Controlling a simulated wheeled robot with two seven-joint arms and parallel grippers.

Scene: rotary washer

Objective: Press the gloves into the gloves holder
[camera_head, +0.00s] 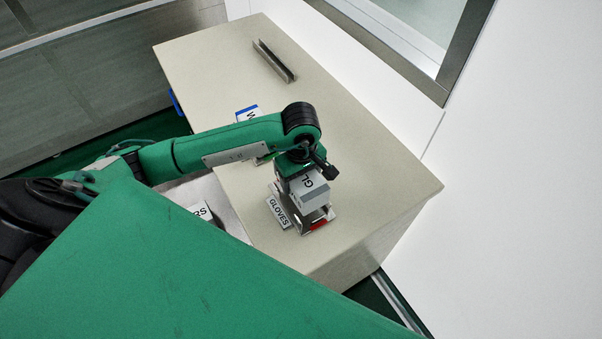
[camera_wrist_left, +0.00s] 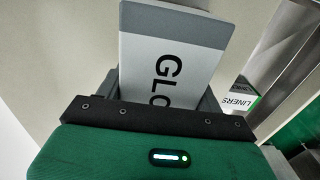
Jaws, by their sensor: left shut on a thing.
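My right gripper is not in view.
The beige counter (camera_head: 370,165) is clear to the right of my arm. A narrow metal bracket (camera_head: 273,61) stands at its far end. A blue-and-white label (camera_head: 247,113) is partly behind my arm. A "LINERS" label (camera_wrist_left: 238,99) shows in the wrist view. White wall panels border the right.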

